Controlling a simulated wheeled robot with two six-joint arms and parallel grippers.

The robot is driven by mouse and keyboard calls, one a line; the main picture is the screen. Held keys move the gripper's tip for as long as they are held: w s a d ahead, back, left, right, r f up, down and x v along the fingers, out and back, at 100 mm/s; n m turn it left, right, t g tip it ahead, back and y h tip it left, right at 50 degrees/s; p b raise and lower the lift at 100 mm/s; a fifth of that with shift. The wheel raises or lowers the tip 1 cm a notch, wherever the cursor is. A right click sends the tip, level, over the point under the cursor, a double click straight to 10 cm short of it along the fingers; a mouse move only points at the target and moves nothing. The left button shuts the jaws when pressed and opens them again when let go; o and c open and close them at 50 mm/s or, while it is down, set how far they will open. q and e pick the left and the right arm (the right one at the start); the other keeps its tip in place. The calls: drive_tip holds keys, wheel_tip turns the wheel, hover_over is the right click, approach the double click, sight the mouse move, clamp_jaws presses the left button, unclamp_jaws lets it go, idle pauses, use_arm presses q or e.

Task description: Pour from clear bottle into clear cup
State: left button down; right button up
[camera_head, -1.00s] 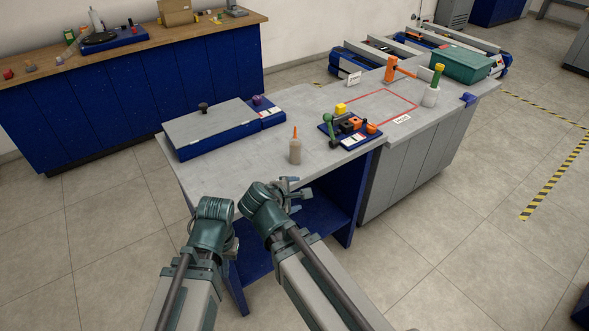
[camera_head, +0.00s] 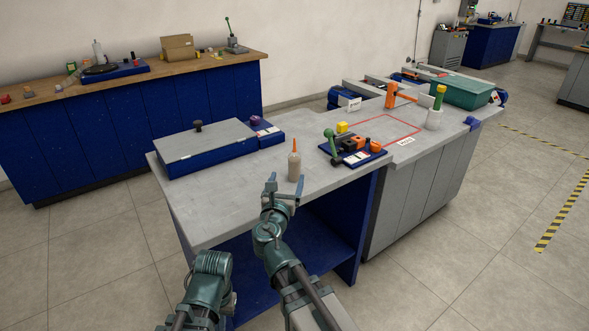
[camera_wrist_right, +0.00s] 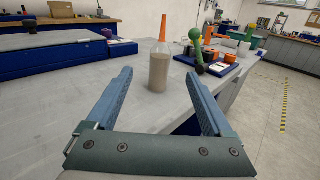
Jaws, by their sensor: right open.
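A translucent bottle (camera_head: 294,168) with an orange pointed tip stands upright near the front edge of the grey table. In the right wrist view the bottle (camera_wrist_right: 158,74) stands ahead, centred between my fingers and apart from them. My right gripper (camera_head: 284,188) is open and empty, just short of the bottle at the table edge. Its two blue fingers are spread wide in the wrist view. My left arm shows low in the head view, but its fingers are not visible. I cannot make out a clear cup in either view.
A blue tray (camera_head: 352,155) with a green-handled tool and coloured blocks lies right of the bottle. A grey-lidded blue box (camera_head: 205,148) is at the left. A pale pot (camera_head: 434,120) stands farther right. The table's front left surface is clear.

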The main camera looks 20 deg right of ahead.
sight(293, 162)
drive_tip(key=x, duration=1.1)
drive_tip(key=shift+f, duration=0.2)
drive_tip(key=shift+s, duration=0.15)
clamp_jaws()
